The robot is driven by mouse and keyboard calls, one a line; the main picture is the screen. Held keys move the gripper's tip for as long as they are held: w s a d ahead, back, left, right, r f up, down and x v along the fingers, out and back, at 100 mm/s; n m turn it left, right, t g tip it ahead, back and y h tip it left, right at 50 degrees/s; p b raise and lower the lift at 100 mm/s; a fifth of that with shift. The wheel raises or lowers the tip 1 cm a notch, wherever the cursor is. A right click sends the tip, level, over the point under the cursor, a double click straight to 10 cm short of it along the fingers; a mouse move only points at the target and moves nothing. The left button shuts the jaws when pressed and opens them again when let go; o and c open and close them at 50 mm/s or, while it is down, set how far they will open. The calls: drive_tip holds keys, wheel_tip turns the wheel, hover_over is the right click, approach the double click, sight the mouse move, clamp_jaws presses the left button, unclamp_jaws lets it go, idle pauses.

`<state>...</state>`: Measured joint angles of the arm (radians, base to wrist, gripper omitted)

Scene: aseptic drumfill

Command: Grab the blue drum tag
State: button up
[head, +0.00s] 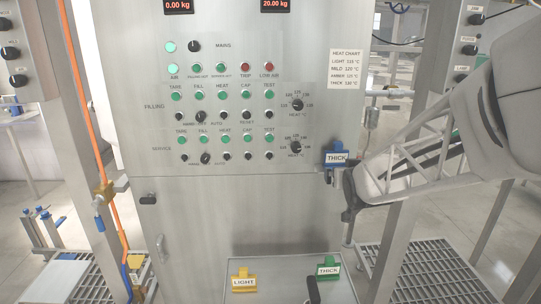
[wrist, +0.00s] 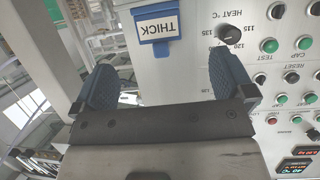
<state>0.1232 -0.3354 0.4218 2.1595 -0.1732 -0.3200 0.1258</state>
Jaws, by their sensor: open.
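The blue drum tag (head: 336,157), with a white label reading THICK, is at the right edge of the steel cabinet front. In the wrist view the blue tag (wrist: 157,27) appears upside down, beyond my fingertips and roughly between their lines. My gripper (wrist: 168,76) is open, with two blue textured fingers spread apart and nothing between them. In the head view my arm comes in from the right, and its dark end (head: 349,190) is just below and right of the tag. Contact between fingers and tag is not visible.
The control panel with buttons and a heat dial (head: 297,147) lies left of the tag. A steel post (head: 400,190) stands on the right.

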sight(337, 153)
drive_tip(key=w+d+t+y, duration=0.1)
drive_tip(key=w+t, duration=0.3)
drive_tip(key=w, duration=0.4)
drive_tip(key=shift+w+d+f+n, duration=0.15)
drive_tip(key=shift+d+f+n, duration=0.2)
drive_tip(key=shift+d, duration=0.3)
drive_tip(key=shift+w, duration=0.1)
drive_tip(key=shift+w, duration=1.15)
drive_tip(key=shift+w, duration=0.15)
drive_tip(key=shift+w+a, duration=0.15)
drive_tip(key=shift+w, duration=2.3)
drive_tip(key=c, duration=0.7)
